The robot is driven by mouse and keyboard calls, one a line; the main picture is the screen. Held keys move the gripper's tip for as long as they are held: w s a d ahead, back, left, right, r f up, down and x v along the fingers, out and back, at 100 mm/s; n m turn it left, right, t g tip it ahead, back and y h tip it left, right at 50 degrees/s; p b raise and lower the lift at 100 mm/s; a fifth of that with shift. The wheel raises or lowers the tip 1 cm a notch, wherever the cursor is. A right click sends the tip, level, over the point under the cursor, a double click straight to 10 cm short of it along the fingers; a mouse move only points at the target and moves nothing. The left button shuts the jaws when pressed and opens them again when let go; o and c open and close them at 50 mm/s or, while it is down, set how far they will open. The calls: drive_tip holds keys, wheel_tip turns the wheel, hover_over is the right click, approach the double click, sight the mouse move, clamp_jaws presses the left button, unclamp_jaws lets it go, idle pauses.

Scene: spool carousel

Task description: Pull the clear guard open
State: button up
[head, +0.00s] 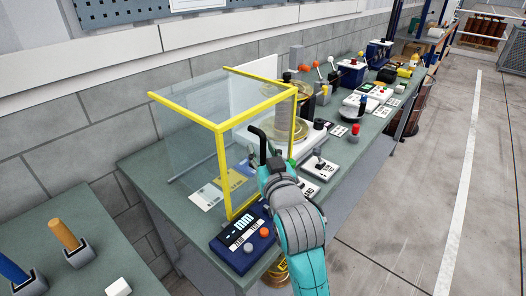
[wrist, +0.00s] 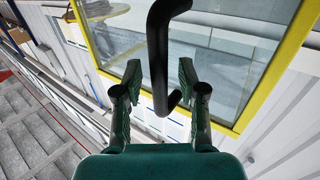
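The clear guard (head: 222,168) is a box of transparent panels with yellow edges, standing on the green bench top. In the wrist view its yellow frame (wrist: 273,72) surrounds a clear pane. A black bent handle (head: 257,134) sits at the guard's front side; it also shows large in the wrist view (wrist: 158,50). My gripper (wrist: 160,75) is open, with one finger on each side of the handle and visible gaps between. In the head view my teal wrist hides the fingers and the handle's lower end.
A blue control box (head: 243,238) with a display and knobs sits before the guard. A spool (head: 306,128) stands behind the guard's right edge. A joystick box (head: 319,168) is right of my gripper. Open floor (head: 440,170) lies to the right.

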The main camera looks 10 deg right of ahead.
drive_tip(key=s, duration=0.7)
drive_tip(key=shift+s+d, duration=0.15)
drive_tip(key=shift+s, duration=0.1)
idle(0.4)
drive_tip(key=s+d+f+g, duration=0.2)
drive_tip(key=s+d+f, duration=0.1)
drive_tip(key=s+f, duration=1.5)
drive_tip(key=s+d+f, duration=0.1)
drive_tip(key=s+f, duration=0.2)
drive_tip(key=s, duration=0.9)
drive_tip(key=s+d+f+g, duration=0.1)
drive_tip(key=s+f, duration=0.2)
drive_tip(key=s, duration=0.9)
drive_tip(key=shift+d+f+m+h, duration=0.2)
drive_tip(key=shift+d+m+h, duration=0.05)
drive_tip(key=shift+m+h, duration=0.05)
